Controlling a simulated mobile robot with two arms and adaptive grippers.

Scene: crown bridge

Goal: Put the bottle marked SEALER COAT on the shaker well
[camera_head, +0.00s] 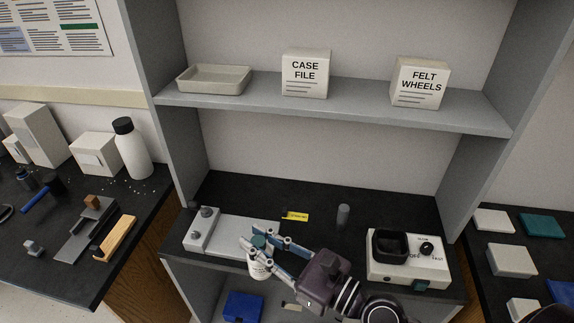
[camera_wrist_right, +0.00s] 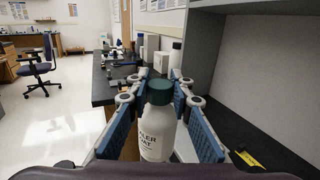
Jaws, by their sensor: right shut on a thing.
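The white bottle with a dark green cap shows in the head view (camera_head: 259,268) and in the wrist view (camera_wrist_right: 158,130). Its label partly reads "...LER ...AT"; the rest is turned away. My right gripper (camera_head: 263,246) is shut on it, with blue finger pads on both sides in the wrist view (camera_wrist_right: 160,100). The bottle is upright near the front edge of the dark counter; its exact height is unclear. The shaker is a white box (camera_head: 436,271) with a dial at the counter's right, and its black square well (camera_head: 390,246) looks empty. My left gripper is not in view.
A grey-white flat device (camera_head: 230,232) with knobs stands at the counter's left, right beside the bottle. A small grey cylinder (camera_head: 343,215) and a yellow label (camera_head: 295,216) are at mid-counter. A blue bin (camera_head: 243,306) sits below. Shelf uprights bound both sides.

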